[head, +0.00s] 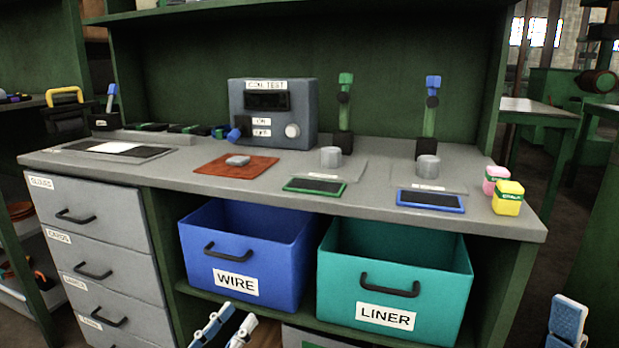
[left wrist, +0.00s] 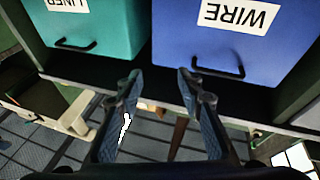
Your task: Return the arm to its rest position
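My left gripper (head: 238,316) is low at the bottom edge of the head view, in front of the bench and below the blue WIRE bin (head: 245,255). In the left wrist view its two fingers (left wrist: 160,85) stand apart with nothing between them. The WIRE bin (left wrist: 235,40) and the teal LINER bin (left wrist: 95,25) appear upside down beyond the fingertips. My right gripper (head: 568,318) shows only in part at the bottom right corner of the head view, so its opening cannot be judged.
The grey bench top (head: 375,185) carries a test box (head: 272,112), a red-brown mat (head: 236,165), two upright tools in stands, and pink and yellow containers (head: 507,198) at the right edge. The teal LINER bin (head: 395,275) sits on the shelf below. Drawers (head: 95,215) stand at left.

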